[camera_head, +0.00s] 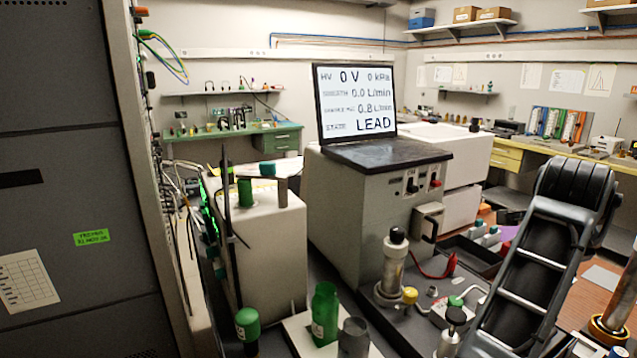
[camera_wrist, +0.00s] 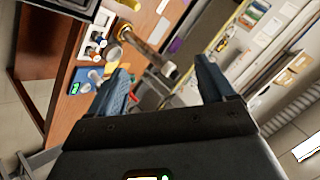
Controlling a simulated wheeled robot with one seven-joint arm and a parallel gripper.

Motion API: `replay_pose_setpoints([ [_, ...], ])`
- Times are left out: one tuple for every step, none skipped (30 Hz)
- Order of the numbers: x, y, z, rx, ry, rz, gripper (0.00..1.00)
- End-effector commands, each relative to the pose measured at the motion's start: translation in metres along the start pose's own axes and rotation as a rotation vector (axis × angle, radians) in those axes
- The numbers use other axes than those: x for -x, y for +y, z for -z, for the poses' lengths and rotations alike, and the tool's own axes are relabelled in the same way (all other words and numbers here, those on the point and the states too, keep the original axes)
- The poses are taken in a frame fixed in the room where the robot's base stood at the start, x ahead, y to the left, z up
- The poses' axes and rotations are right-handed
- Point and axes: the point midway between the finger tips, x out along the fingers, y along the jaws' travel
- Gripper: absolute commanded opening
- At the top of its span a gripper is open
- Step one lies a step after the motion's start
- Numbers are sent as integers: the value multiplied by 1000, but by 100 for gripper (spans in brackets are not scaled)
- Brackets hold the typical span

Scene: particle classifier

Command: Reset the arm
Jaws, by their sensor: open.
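My gripper (camera_wrist: 165,85) shows in the wrist view with its two dark blue fingers spread wide apart. Nothing is held between them. The wrist view is tilted and looks past the fingers to a brown wooden bench (camera_wrist: 65,100) with small items on it. In the head view a black arm link, which seems to be mine, rises at the right. My gripper cannot be made out in the head view. The classifier unit (camera_head: 352,205) stands in the middle of the head view, with a screen (camera_head: 355,102) on top reading 0 V, 0 kPa and LEAD.
A green bottle (camera_head: 324,315) and a grey cup (camera_head: 354,338) stand in front of the unit. A metal cylinder with a black cap (camera_head: 393,265) stands beside them. A tall grey cabinet (camera_head: 60,180) fills the left. A green bench (camera_head: 235,140) stands at the back.

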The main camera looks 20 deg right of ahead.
Motion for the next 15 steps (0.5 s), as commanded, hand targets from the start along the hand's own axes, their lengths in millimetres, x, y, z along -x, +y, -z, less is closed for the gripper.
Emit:
replay_pose_setpoints([
  [-2,2,3,78,43,47,83],
  [-2,1,4,122,64,78,83],
  [-2,0,4,179,91,119,83],
  [-1,-1,4,223,110,150,83],
  [-1,-1,3,267,128,180,83],
  [0,-1,1,327,150,218,83],
  [1,-1,-1,370,165,249,83],
  [2,0,-3,414,180,277,83],
  [4,1,-7,471,197,317,83],
  [6,2,-11,516,208,345,83],
  [8,4,-15,558,218,373,83],
  [10,8,-21,616,230,412,83],
  [12,10,-25,657,237,440,83],
  [14,14,-30,700,243,468,83],
  [17,19,-37,754,250,505,83],
])
